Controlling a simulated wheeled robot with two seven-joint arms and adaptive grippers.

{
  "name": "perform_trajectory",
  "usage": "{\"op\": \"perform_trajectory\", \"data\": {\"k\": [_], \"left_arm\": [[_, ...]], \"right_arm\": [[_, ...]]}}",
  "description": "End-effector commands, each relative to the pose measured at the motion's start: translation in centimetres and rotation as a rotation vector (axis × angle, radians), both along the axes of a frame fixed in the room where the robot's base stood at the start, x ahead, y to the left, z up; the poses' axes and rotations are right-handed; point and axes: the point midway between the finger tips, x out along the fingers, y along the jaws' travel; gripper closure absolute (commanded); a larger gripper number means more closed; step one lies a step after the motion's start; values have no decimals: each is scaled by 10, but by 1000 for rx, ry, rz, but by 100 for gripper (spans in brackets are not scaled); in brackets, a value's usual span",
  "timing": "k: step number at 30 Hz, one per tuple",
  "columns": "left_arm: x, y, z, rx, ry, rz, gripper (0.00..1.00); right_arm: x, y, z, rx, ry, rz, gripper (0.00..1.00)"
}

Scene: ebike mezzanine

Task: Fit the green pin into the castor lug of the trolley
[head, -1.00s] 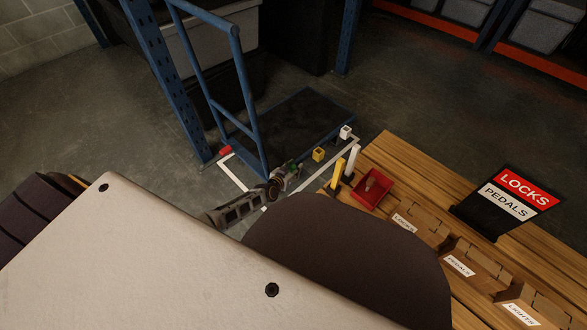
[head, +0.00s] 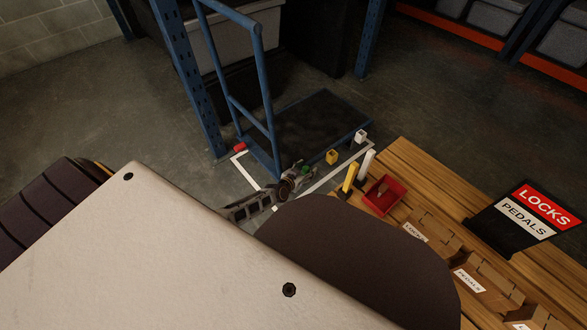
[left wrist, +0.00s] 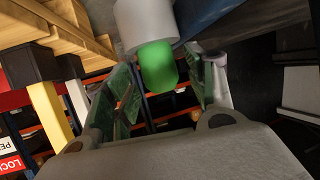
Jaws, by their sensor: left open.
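The blue trolley (head: 317,122), with its dark deck and tall handle frame, stands on the floor beyond the bench. My left gripper (head: 298,174) is at its near corner, beside a small green part. In the left wrist view the left gripper (left wrist: 168,78) is open, with a finger on each side of the green pin (left wrist: 157,66). A pale cylinder (left wrist: 145,22) adjoins the pin's far end. I cannot tell whether the pin sits in it or in a castor lug. The trolley corners carry a red block (head: 239,147), a yellow block (head: 332,157) and a white block (head: 361,136). My right gripper is not in view.
The wooden bench (head: 425,175) at right holds an upright yellow pin (head: 349,177), an upright white pin (head: 367,163), a red tray (head: 384,195), cardboard bins and a LOCKS/PEDALS sign (head: 525,212). A blue rack post (head: 183,75) stands left of the trolley.

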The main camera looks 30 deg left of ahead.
Motion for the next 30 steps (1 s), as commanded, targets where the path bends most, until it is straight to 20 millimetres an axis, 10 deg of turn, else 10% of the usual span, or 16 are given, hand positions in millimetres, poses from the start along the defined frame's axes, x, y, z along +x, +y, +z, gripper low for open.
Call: {"op": "perform_trajectory", "data": {"k": [30], "left_arm": [[-64, 5, 26, 1, 0, 1, 45]], "right_arm": [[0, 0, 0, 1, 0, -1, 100]]}}
